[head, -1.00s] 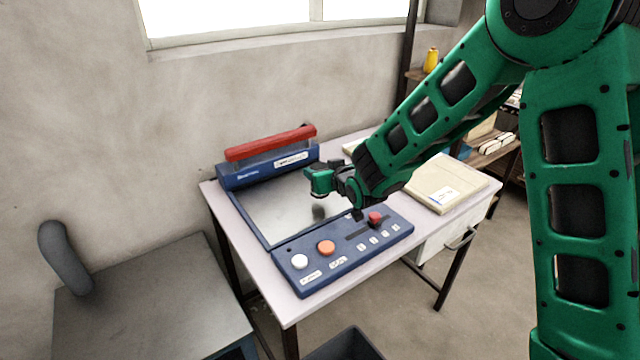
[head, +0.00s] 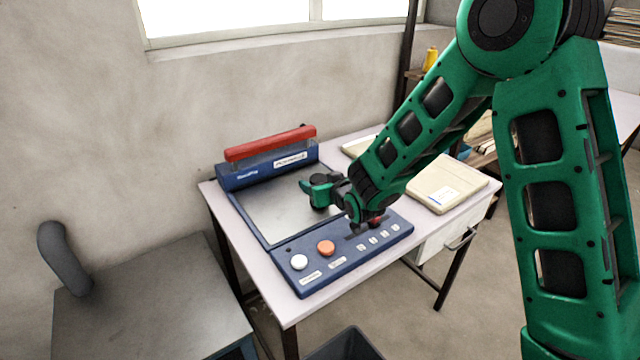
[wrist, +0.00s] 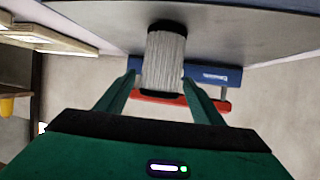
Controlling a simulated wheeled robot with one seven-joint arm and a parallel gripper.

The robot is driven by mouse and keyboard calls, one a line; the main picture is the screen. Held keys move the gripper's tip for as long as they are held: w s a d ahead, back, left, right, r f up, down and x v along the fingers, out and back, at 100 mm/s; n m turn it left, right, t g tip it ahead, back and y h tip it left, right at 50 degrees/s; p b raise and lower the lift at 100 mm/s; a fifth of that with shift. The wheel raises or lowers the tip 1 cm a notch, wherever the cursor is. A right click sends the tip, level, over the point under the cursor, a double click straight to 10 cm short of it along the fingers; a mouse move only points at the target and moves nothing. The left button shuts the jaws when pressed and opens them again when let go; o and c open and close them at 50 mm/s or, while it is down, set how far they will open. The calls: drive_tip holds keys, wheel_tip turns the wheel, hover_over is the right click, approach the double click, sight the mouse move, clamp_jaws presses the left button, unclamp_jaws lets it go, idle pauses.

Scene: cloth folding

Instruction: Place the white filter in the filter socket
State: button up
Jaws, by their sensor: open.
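The white filter (wrist: 165,62) is a pale ribbed cylinder with dark ends, seen in the wrist view between my fingers. One dark end meets the grey plate of the blue machine; I cannot tell whether it is seated in anything. My gripper (wrist: 159,78) is open, with one finger on each side of the filter's far end. In the head view my gripper (head: 318,185) is over the machine's metal plate (head: 268,212), and the filter is not clearly visible there. No filter socket can be made out.
The blue machine has a red bar (head: 270,143) at the back and a front panel with a white button (head: 299,262) and an orange button (head: 326,247). A beige box (head: 440,185) lies to the right on the table. A grey table (head: 150,305) stands at left.

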drive_tip(key=v, duration=1.2)
drive_tip(key=s+d+m+g+h, duration=0.1)
drive_tip(key=d+m+g+h, duration=0.3)
drive_tip(key=d, duration=1.2)
drive_tip(key=s+d+m+g+h, duration=0.2)
drive_tip(key=s+d+h, duration=0.1)
drive_tip(key=s+d, duration=0.85)
drive_tip(key=s+d+r+m+g, duration=0.1)
drive_tip(key=s+d+g, duration=0.1)
drive_tip(key=s, duration=0.5)
drive_tip(key=s+d+r+m+g+y, duration=0.1)
drive_tip(key=s+d+m+g, duration=0.1)
drive_tip(key=s, duration=0.6)
drive_tip(key=s+d+r+m+g+y, duration=0.1)
drive_tip(key=s+d, duration=0.3)
drive_tip(key=s, duration=0.4)
drive_tip(key=shift+r+m+g, duration=0.3)
drive_tip(key=shift+m+g, duration=0.1)
drive_tip(key=shift+g, duration=0.3)
